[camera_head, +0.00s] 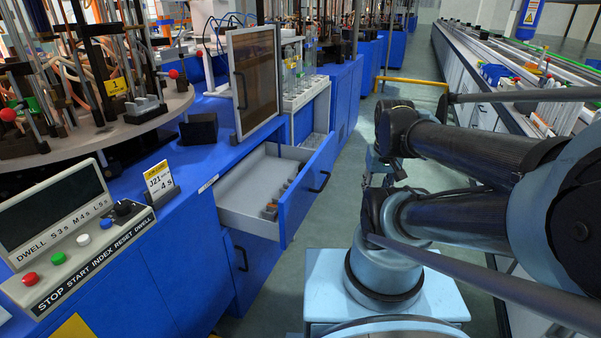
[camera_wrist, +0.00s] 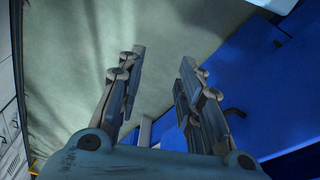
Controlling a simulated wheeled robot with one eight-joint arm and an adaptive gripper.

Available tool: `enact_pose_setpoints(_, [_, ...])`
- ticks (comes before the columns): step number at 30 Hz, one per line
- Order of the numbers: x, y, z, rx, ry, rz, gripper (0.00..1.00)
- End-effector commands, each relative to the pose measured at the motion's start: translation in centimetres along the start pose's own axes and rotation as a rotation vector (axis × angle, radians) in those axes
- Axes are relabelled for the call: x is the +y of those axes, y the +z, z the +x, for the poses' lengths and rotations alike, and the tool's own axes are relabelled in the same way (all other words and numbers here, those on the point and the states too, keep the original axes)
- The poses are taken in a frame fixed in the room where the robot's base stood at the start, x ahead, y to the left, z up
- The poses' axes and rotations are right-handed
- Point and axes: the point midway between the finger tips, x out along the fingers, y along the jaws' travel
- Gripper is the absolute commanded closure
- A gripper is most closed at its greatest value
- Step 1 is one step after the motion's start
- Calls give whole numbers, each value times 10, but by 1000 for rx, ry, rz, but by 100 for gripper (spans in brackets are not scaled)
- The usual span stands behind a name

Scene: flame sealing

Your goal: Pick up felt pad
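No felt pad can be made out for certain. An open drawer (camera_head: 239,218) in the blue bench holds a row of small grey and reddish-brown pieces (camera_head: 270,209) along its right side; they are too small to tell whether one is a felt pad. My gripper (camera_wrist: 162,62) is open, with nothing between its two fingers in the wrist view. It is over the floor, with a blue cabinet (camera_wrist: 270,75) to its right. In the head view my arm largely hides the gripper, which is to the right of the drawer, outside it.
A control panel (camera_head: 80,240) with buttons and a J21 sign (camera_head: 159,181) stand on the bench at left. A hinged framed panel (camera_head: 254,80) rises behind the drawer. The aisle floor (camera_head: 345,165) is clear. A long white bench (camera_head: 485,75) runs along the right.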

Motion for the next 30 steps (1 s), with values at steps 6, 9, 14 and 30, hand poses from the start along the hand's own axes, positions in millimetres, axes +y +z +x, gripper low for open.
enact_pose_setpoints(6, [-1, 4, -10, 9, -1, 3, 48])
enact_pose_setpoints(9, [-4, -9, -17, 2, -4, 16, 48])
enact_pose_setpoints(14, [-17, -40, -36, -17, -11, 49, 48])
enact_pose_setpoints(30, [-75, -170, -63, -93, -15, 188, 48])
